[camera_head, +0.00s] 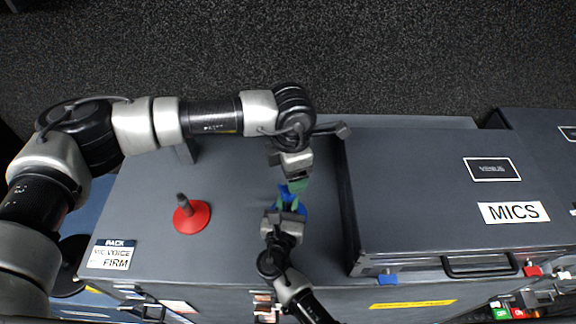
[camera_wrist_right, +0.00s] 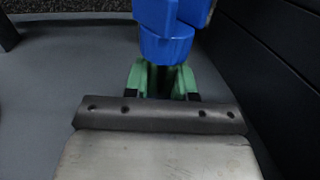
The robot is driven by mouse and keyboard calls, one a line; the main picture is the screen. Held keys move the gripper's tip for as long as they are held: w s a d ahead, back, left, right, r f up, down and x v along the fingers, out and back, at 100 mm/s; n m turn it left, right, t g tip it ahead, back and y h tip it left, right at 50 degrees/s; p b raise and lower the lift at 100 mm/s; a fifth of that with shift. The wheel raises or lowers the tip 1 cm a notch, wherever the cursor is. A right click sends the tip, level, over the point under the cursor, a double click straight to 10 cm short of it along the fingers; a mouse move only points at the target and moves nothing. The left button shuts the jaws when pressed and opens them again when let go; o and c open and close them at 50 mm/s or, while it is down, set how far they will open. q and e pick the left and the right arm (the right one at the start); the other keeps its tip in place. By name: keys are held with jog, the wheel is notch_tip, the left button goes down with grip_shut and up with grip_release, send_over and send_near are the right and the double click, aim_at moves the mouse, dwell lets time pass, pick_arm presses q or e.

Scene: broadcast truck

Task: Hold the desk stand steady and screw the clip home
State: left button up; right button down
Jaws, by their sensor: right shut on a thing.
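A blue desk stand (camera_head: 303,209) is on the grey case top, left of the MICS case. Its round base is mostly hidden by my right gripper. My right gripper (camera_head: 289,201) comes from below, with green fingers closed around the stand's dark stem; the right wrist view shows the fingers (camera_wrist_right: 163,82) on both sides of it. A blue clip (camera_wrist_right: 167,40) is above the fingers on the stem; in the head view the clip (camera_head: 284,191) is small. My left gripper (camera_head: 298,184) is at the clip from above; its jaw gap is hidden. I cannot tell how far the clip is seated.
A red stand (camera_head: 191,217) with a dark stem is on the case top at the left. The dark MICS case (camera_head: 420,200) rises close on the right. The top between the two stands is clear.

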aim_at(288, 205)
pick_arm(q)
jog(key=n, duration=0.7)
jog(key=shift+a+r, duration=0.1)
jog(key=shift+r, duration=0.05)
jog(key=n, duration=0.4)
jog(key=shift+n, duration=0.3)
jog(key=n, duration=0.6)
jog(key=shift+s+a+r, duration=0.1)
jog(key=shift+a+r, duration=0.05)
jog(key=shift+r, duration=0.05)
jog(key=n, duration=0.5)
jog(key=shift+r+n, duration=0.1)
jog(key=shift+n, duration=0.2)
jog(key=shift+f, duration=4.05)
